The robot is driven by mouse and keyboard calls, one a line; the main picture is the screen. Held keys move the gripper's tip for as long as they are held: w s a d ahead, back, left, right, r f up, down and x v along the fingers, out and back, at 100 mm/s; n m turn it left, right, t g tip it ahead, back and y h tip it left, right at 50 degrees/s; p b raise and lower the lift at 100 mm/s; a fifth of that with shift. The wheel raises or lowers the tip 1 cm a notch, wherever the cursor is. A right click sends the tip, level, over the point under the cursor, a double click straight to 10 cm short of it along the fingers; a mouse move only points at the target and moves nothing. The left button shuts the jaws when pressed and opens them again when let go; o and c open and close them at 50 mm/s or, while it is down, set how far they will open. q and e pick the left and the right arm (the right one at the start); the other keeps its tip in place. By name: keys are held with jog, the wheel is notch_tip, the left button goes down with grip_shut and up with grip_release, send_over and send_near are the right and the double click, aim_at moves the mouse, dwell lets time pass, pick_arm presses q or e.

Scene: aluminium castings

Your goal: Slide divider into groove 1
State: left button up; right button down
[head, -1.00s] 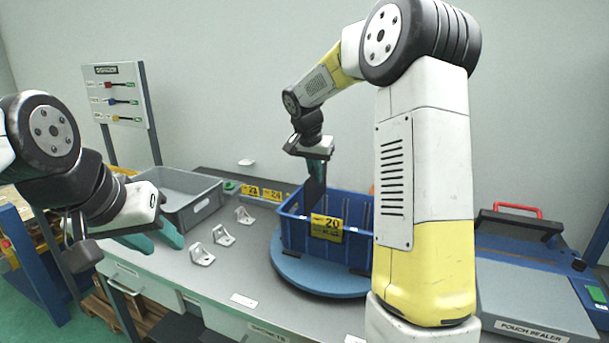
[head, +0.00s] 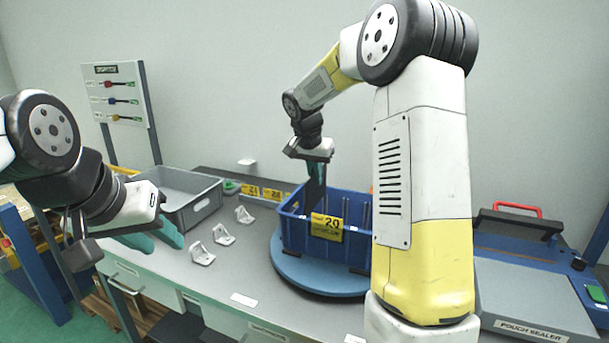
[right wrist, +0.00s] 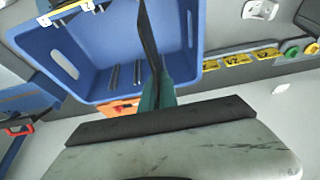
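My right gripper (head: 322,168) is shut on a thin dark divider (head: 315,194), held upright at the left end of the blue crate (head: 300,236). The divider's lower part is behind the crate's front wall and yellow "20" label. In the right wrist view the divider (right wrist: 149,32) shows edge-on between the teal fingers (right wrist: 158,92), over the crate (right wrist: 90,88). Dark upright ribs (right wrist: 113,77) show on the crate's inner wall. I cannot tell whether the divider's edges are in a groove. My left gripper (head: 156,240) is open and empty, left of the crate.
The crate stands on a round blue turntable (head: 300,277). Several white brackets (head: 223,235) lie on the grey table left of it. A grey tray (head: 208,201) sits behind them. A pouch sealer (head: 530,290) is at the right.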

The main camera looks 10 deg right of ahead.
aim_at(312, 189)
jog(key=shift+f, duration=5.15)
jog(key=c, duration=1.6)
grip_release()
jog(key=shift+o, duration=0.2)
jog(key=shift+v, duration=3.9)
jog(key=shift+s, duration=0.1)
